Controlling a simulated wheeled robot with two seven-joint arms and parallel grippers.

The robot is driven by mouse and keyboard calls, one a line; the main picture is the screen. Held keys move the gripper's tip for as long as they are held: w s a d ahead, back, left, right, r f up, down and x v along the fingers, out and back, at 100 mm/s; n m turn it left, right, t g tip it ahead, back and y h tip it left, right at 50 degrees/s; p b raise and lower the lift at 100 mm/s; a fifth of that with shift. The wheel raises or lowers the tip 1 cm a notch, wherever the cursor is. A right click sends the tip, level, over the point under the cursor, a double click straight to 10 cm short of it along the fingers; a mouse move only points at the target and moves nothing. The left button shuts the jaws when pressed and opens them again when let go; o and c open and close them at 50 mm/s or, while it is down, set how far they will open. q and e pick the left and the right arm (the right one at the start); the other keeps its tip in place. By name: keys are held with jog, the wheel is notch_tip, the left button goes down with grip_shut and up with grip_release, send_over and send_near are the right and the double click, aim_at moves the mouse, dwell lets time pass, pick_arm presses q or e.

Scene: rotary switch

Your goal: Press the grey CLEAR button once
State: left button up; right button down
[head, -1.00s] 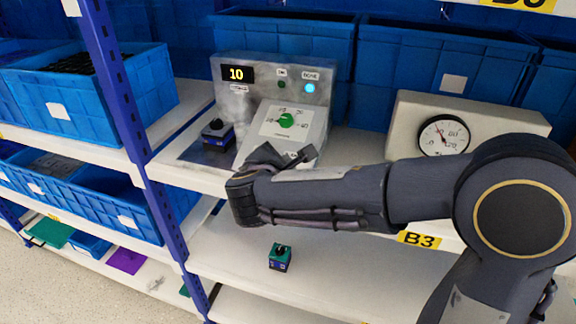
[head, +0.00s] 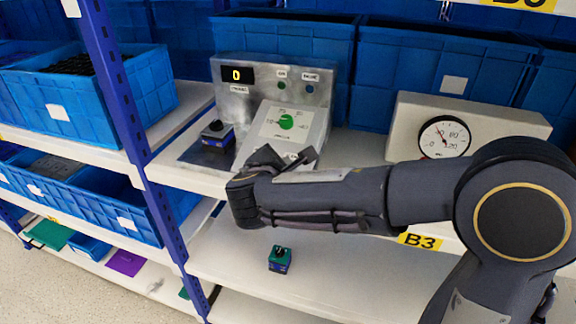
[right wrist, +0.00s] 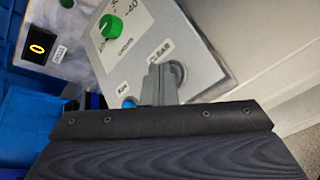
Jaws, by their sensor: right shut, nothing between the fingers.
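The control panel (head: 308,128) stands on the shelf, with a sloped front and a green knob (head: 286,122). The knob also shows in the right wrist view (right wrist: 110,26). The grey CLEAR button (right wrist: 178,70) is beside its CLEAR label, partly covered by my fingertips. The head view does not show it, as my gripper is in front. My right gripper (right wrist: 160,80) is shut and empty, its tips at the button; whether they touch it I cannot tell. The display (head: 238,75) reads 0. My left gripper is not in view.
A blue RUN button (right wrist: 128,103) lies close beside the fingers. A gauge box (head: 404,125) stands right of the panel. A small blue and black switch box (head: 217,137) sits left of it; a green-topped one (head: 280,259) is on the lower shelf. Blue bins (head: 430,85) are behind.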

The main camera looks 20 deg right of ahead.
jog(key=shift+s+a+r+p, duration=0.1)
jog(key=shift+r+p, duration=0.1)
jog(key=shift+r, duration=0.15)
jog(key=shift+s+r+p, duration=0.1)
jog(key=shift+r+p, duration=0.05)
jog(key=shift+r, duration=0.15)
jog(key=r+p, duration=0.1)
jog(key=s+r+p, duration=0.1)
jog(key=r, duration=0.1)
jog(key=a+r+p, duration=0.1)
jog(key=shift+s+r, duration=0.3)
dwell(0.6)
